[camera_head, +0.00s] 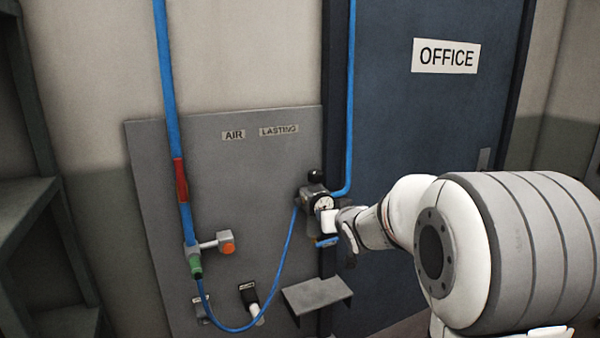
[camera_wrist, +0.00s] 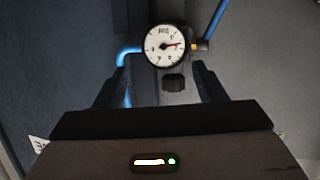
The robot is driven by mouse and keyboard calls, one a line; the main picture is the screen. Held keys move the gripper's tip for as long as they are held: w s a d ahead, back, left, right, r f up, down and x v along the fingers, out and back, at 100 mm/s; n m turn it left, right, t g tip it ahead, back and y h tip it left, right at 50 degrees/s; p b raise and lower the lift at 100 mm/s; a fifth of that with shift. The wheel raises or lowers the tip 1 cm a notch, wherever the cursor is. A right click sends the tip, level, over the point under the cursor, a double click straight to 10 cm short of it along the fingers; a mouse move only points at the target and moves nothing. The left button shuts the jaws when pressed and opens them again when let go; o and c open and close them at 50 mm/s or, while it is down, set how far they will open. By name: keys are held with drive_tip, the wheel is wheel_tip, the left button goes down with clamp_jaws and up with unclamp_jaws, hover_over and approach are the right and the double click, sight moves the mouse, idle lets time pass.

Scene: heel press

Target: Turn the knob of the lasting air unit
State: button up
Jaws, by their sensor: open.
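The lasting air unit (camera_head: 312,197) is a small grey block with a round white gauge (camera_head: 325,203) and a black knob (camera_head: 315,176) on top. It sits at the right edge of a grey wall panel. My gripper (camera_head: 335,225) is close in front of the unit and partly covers its lower part. In the wrist view the gauge (camera_wrist: 166,46) faces me, with the black knob (camera_wrist: 174,82) just below it. My gripper's two dark fingers (camera_wrist: 160,68) stand apart on either side, with the knob between them in the picture. Contact with the knob cannot be told.
The grey panel (camera_head: 240,160) carries AIR and LASTING labels. A blue pipe (camera_head: 349,100) meets the unit on the right; a thin blue hose (camera_head: 285,262) loops left. A small grey shelf (camera_head: 317,296) juts out below. A blue OFFICE door (camera_head: 430,130) stands behind my arm.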

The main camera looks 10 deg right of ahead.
sight(318, 181)
drive_tip(key=w+r+t+y, duration=0.1)
drive_tip(key=w, duration=0.1)
drive_tip(key=w+a+r+t+y+p, duration=0.1)
drive_tip(key=w, duration=0.2)
drive_tip(key=w+r+n+t, duration=0.1)
drive_tip(key=w, duration=0.1)
drive_tip(key=shift+w+a+r+t+y, duration=0.25)
drive_tip(key=shift+w+r+t+y, duration=0.05)
drive_tip(key=shift+y, duration=0.1)
drive_tip(key=w, duration=0.2)
drive_tip(key=w+a+p, duration=0.1)
drive_tip(key=w, duration=0.1)
drive_tip(key=w+p, duration=0.1)
drive_tip(key=w, duration=0.2)
drive_tip(key=shift+w+a, duration=0.1)
drive_tip(key=shift+a, duration=0.05)
drive_tip(key=shift+c, duration=0.2)
